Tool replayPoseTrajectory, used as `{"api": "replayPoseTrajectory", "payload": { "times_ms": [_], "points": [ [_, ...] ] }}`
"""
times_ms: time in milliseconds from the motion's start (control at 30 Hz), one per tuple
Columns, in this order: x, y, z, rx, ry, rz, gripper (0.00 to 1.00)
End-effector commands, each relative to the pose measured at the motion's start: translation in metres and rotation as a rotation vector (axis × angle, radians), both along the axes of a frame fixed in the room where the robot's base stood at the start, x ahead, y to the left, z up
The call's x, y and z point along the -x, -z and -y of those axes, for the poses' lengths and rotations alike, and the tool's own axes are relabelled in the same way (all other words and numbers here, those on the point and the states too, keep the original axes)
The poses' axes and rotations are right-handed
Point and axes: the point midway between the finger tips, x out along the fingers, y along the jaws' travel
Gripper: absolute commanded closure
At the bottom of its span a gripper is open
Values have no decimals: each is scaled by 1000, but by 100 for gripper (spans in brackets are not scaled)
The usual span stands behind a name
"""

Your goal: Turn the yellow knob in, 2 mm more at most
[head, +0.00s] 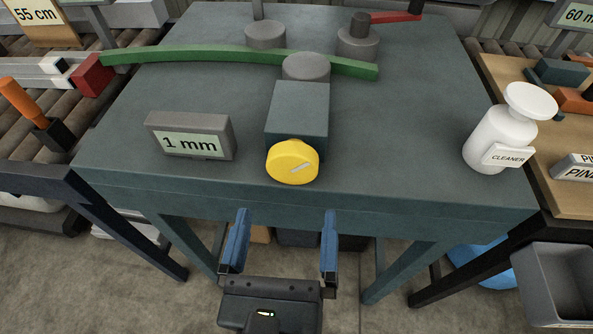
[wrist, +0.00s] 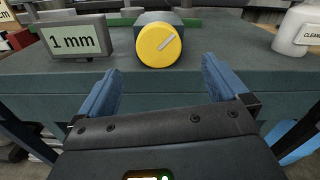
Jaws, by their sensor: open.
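The yellow knob (head: 292,161) is round with a pale line mark pointing up and to the right. It sits on the front of a dark grey block (head: 298,108) on the grey-green table. In the wrist view the knob (wrist: 158,46) is ahead, above the space between my fingers. A small display (head: 190,137) left of the knob reads 1 mm; it also shows in the wrist view (wrist: 76,40). My gripper (head: 284,216) is open and empty in front of the table edge, apart from the knob, its two blue fingers spread left and right.
A long green curved strip (head: 200,54) lies behind the block, against grey rollers (head: 305,68). A white cleaner bottle (head: 500,130) stands at the table's right edge. Roller conveyors flank the table on the left. The table top (head: 400,140) between knob and bottle is clear.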

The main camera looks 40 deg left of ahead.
Motion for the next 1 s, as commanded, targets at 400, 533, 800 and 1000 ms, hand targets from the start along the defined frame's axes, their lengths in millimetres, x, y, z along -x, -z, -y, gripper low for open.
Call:
{"api": "replayPoseTrajectory", "payload": {
  "times_ms": [400, 533, 800, 1000],
  "points": [
    [-39, -4, -27, 17, 1, 18, 0],
    [-54, -3, -36, 17, 0, 16, 0],
    [-65, -2, -43, 18, -1, 17, 0],
    [-65, -2, -43, 17, -1, 16, 1]
  ]
}}
